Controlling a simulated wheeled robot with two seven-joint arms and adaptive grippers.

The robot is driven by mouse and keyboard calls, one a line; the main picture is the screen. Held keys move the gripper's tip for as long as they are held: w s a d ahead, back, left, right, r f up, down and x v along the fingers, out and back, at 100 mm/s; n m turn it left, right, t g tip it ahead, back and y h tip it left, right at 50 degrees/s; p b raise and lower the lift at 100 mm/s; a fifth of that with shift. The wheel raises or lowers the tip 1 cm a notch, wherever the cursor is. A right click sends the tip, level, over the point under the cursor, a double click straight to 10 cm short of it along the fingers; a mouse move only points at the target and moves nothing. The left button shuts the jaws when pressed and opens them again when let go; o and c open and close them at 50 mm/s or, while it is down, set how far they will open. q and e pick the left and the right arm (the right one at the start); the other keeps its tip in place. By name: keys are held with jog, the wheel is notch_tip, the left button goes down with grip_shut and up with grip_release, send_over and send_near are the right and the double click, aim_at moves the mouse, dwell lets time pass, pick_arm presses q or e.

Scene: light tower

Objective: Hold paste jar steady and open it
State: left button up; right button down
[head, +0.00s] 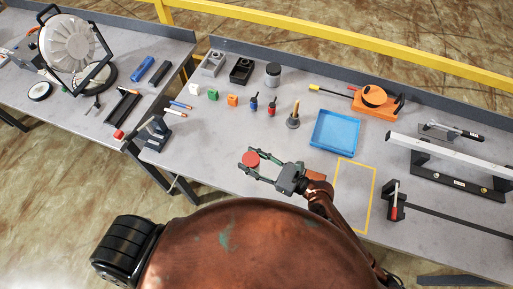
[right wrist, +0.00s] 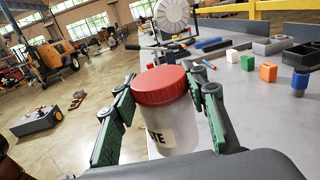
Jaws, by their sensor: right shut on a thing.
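The paste jar (right wrist: 165,125) is white with a red lid and dark lettering ending in "TE", partly cut off from sight. Its lid (right wrist: 160,85) sits on top of it. In the head view the red lid (head: 251,159) shows near the table's front edge, and the jar's body is hidden below it. My right gripper (head: 254,165) is shut on the jar, with one green-sided finger on each side of it in the right wrist view (right wrist: 160,115). The jar looks roughly upright. I cannot tell whether its base touches the table. My left gripper is not in view.
A blue tray (head: 336,133) and a yellow outlined rectangle (head: 355,197) lie right of the gripper. Small white, green and orange blocks (head: 232,100), small bottles and a dark grey jar (head: 273,75) stand behind. A black-and-grey stand (head: 156,132) is at left. Bare tabletop surrounds the jar.

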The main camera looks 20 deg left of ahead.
jog(key=shift+s+a+r+p, duration=0.1)
jog(key=shift+s+r, duration=0.15)
jog(key=shift+s, duration=0.3)
jog(key=shift+s+d+r+p, duration=0.1)
jog(key=shift+s+r, duration=0.15)
jog(key=shift+s, duration=0.3)
jog(key=shift+s+a+r+p, duration=0.1)
jog(key=shift+s+r, duration=0.15)
jog(key=shift+s, duration=0.3)
jog(key=c, duration=1.7)
grip_release()
grip_shut()
